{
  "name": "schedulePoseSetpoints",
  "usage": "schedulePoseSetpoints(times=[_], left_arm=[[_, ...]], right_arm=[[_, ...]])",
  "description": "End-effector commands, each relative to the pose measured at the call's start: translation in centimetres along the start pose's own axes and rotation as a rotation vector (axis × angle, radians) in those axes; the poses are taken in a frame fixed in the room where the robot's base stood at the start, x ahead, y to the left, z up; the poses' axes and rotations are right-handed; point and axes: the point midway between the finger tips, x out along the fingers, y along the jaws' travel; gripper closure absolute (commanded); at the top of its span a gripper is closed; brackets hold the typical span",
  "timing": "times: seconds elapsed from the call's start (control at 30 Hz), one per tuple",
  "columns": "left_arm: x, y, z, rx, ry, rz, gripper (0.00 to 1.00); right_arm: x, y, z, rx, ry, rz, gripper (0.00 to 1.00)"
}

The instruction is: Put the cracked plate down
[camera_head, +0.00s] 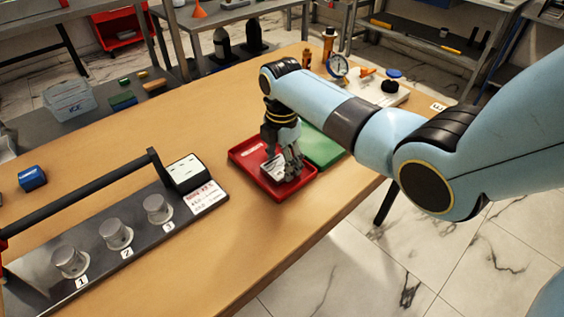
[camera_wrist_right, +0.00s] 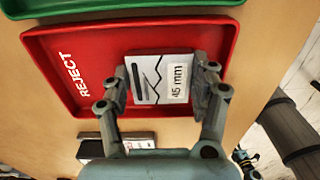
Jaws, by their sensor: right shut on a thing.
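The cracked plate (camera_wrist_right: 158,80) is a small pale plate with a black zigzag line and a "45 mm" label in the right wrist view. My right gripper (camera_wrist_right: 162,88) is shut on it, one finger on each side. The plate is over the red tray (camera_wrist_right: 215,35) marked REJECT; I cannot tell whether it touches the tray floor. In the head view my right gripper (camera_head: 283,168) points down into the red tray (camera_head: 240,156), with the plate (camera_head: 272,167) partly hidden by the fingers. My left gripper is not in view.
A green tray (camera_head: 318,146) lies right beside the red one. A gauge rig (camera_head: 110,235) with numbered round posts stands at left. A blue block (camera_head: 32,178) lies at the far left. A dial gauge (camera_head: 337,66) and bottles stand at the back. The table's front middle is clear.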

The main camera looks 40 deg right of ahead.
Motion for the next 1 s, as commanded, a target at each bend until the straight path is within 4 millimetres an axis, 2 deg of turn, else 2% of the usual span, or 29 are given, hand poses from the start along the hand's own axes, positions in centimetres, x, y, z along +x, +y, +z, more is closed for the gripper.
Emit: schedulePoseSetpoints(times=[0.37, 0.4, 0.53, 0.83, 1.0], left_arm=[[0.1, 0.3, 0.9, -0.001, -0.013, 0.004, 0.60], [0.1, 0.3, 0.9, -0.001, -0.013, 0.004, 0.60], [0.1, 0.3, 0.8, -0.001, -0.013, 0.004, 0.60], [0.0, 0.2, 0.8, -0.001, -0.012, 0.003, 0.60], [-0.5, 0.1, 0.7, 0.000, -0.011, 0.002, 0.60]], right_arm=[[0.5, 0.0, 0.0, 0.000, 0.000, 0.001, 0.77], [0.4, 0.0, 0.0, 0.000, 0.000, 0.001, 0.34], [0.4, 0.0, 0.0, 0.000, 0.000, 0.001, 0.17], [0.2, 0.0, 0.0, 0.000, 0.000, 0.001, 0.16], [-1.8, 0.1, 0.1, 0.000, -0.001, 0.004, 0.16]])
